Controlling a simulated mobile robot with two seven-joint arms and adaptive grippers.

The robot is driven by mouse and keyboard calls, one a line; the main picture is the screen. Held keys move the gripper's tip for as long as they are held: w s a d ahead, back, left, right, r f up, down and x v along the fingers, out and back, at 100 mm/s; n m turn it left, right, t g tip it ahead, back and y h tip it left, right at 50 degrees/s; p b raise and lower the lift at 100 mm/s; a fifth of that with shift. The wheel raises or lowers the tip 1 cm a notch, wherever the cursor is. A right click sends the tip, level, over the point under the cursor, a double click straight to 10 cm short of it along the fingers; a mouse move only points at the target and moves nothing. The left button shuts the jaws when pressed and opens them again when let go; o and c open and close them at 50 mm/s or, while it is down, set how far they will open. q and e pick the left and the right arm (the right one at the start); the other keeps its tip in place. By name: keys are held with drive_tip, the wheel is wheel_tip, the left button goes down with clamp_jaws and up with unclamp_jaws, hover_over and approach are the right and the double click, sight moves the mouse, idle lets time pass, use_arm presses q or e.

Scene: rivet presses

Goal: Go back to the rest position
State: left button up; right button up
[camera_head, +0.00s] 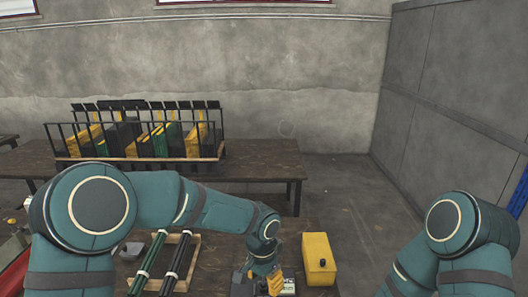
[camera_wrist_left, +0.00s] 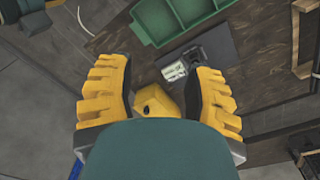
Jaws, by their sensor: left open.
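My left gripper (camera_head: 268,283) is low at the bottom middle of the head view, over the near table, pointing down. In the left wrist view its two yellow fingers (camera_wrist_left: 160,70) stand wide apart, with nothing clamped between them.
A yellow box (camera_head: 319,258) stands just right of my left gripper. A wooden rack (camera_head: 183,285) with dark rods is to its left. A green compartment tray (camera_wrist_left: 190,14) shows in the wrist view. A back table (camera_head: 255,160) carries a rack of panels (camera_head: 140,135).

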use_arm(q)
drive_tip(key=s+a+f+n+h+b, duration=0.1)
drive_tip(key=s+f+n+h, duration=0.15)
drive_tip(key=f, duration=0.45)
drive_tip(key=s+a+f+n+h+b, duration=0.1)
drive_tip(key=s+a+f+b, duration=0.15)
drive_tip(key=f, duration=0.55)
drive_tip(key=s+a+f+n+t+b, duration=0.1)
drive_tip(key=s+a+f+n+t, duration=0.1)
drive_tip(key=s+a+f+n, duration=0.5)
drive_tip(key=s+f, duration=0.2)
drive_tip(key=s, duration=0.1)
drive_tip(key=shift+f+b, duration=0.2)
drive_tip(key=shift+b, duration=0.15)
use_arm(e)
wheel_tip(320, 180, down, 6)
drive_tip(key=shift+w+a+f, duration=0.15)
drive_tip(key=shift+a, duration=0.05)
